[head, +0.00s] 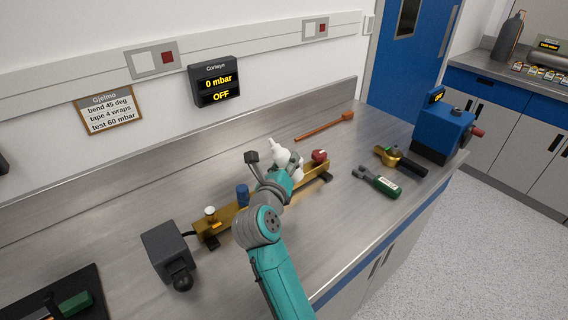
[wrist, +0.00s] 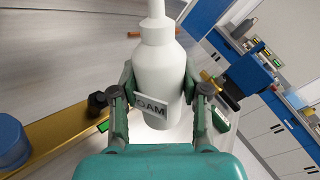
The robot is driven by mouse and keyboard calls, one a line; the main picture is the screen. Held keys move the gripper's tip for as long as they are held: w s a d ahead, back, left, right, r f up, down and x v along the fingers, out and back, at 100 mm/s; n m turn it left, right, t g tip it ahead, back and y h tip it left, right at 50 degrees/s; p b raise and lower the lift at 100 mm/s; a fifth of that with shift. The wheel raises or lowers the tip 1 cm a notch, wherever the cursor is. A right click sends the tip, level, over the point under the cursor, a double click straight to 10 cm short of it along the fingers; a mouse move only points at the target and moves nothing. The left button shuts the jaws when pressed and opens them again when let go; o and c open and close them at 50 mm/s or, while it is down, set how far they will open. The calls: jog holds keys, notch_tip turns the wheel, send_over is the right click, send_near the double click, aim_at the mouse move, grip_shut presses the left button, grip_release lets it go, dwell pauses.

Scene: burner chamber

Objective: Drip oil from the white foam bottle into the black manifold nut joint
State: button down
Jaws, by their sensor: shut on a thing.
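The white foam bottle (head: 281,156) is held over the brass manifold (head: 228,214), its nozzle up and leaning left in the head view. In the wrist view the bottle (wrist: 158,70) stands between the two fingers, with a label partly reading "OAM". My gripper (wrist: 160,95) is shut on its body. The black nut joint (wrist: 97,103) shows on the manifold bar (wrist: 60,125), just left of the left finger in the wrist view. In the head view my arm seems to hide this nut. I cannot tell the height of the bottle above the bar.
The manifold also carries a blue fitting (head: 243,194), a brass fitting with a white top (head: 210,213) and a red knob (head: 319,156). A grey box (head: 168,250) stands at its left end. A green-handled tool (head: 378,182), a torch (head: 400,162) and an orange-brown rod (head: 325,126) lie around.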

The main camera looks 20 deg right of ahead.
aim_at(298, 168)
jog(key=n, duration=0.2)
jog(key=s+d+n, duration=0.1)
jog(key=d+n+g, duration=0.1)
jog(key=n, duration=0.1)
jog(key=shift+s+f+n+h, duration=0.15)
jog(key=shift+s+n+h, duration=0.15)
jog(key=shift+s, duration=0.1)
jog(key=n, duration=0.3)
jog(key=n+g, duration=0.1)
jog(key=shift+s+d+f+h, duration=0.25)
jog(key=shift+d+f+h, duration=0.05)
jog(key=shift+w+a+r+n+h, duration=0.1)
jog(key=shift+r+n+h, duration=0.2)
jog(key=shift+r+n, duration=0.7)
jog(key=shift+f+n, duration=0.2)
jog(key=shift+n, duration=0.1)
jog(key=shift+w+a+r+n+g, duration=0.1)
jog(key=shift+r+n+g, duration=0.15)
jog(key=shift+n+g, duration=0.05)
